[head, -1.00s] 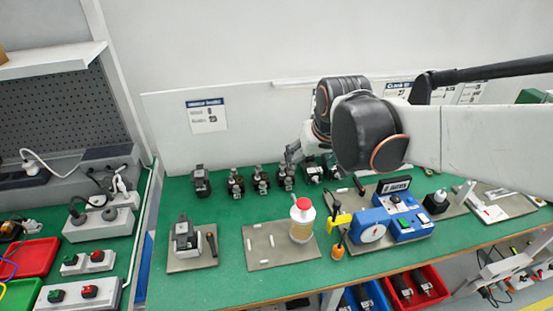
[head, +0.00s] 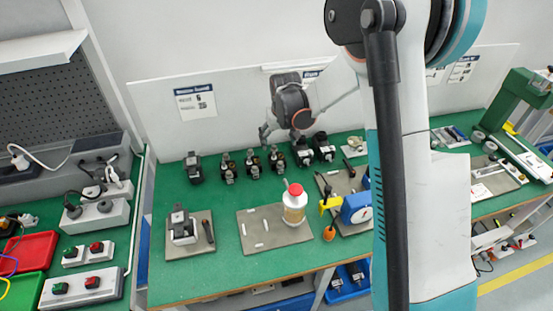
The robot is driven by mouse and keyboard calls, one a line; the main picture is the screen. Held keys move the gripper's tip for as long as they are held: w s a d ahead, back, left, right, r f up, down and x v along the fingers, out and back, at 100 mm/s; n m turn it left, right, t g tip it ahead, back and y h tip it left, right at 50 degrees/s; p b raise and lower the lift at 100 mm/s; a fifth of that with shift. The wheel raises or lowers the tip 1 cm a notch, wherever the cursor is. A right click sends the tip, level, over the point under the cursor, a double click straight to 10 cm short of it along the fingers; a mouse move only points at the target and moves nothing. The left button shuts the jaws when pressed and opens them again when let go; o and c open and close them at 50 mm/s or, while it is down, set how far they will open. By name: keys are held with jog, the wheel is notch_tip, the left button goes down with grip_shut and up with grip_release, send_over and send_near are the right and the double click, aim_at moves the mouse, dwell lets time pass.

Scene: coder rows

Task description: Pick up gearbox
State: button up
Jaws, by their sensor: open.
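A row of dark units stands at the back of the green bench; I cannot tell for certain which is the gearbox. A black block-shaped unit (head: 193,169) is at the left end. Two black units with pale faces (head: 302,152) (head: 323,148) are at the right end. A grey-and-black unit (head: 183,228) sits on the front left mat. My gripper (head: 266,138) is open and empty above the back row, over the middle units. Its fingers are small and partly hidden by the wrist.
A white bottle with a red cap (head: 294,205) stands on a grey mat (head: 258,236). A blue device (head: 356,208) with a yellow part is right of it, partly hidden by my arm. A partition stands close behind the row. Bare green bench lies between row and mats.

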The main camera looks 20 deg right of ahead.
jog(key=b, duration=0.2)
send_over(277, 158)
jog(key=s, duration=0.2)
jog(key=f, duration=0.8)
jog(key=shift+w+a, duration=0.15)
jog(key=shift+a, duration=0.05)
jog(key=shift+d+b+x, duration=0.15)
jog(key=shift+b+x, duration=0.45)
jog(key=shift+x, duration=0.7)
jog(key=shift+d+b+x, duration=0.1)
jog(key=shift+b+x, duration=0.5)
jog(key=shift+x, duration=0.7)
jog(key=shift+r, duration=0.1)
jog(key=c, duration=1.2)
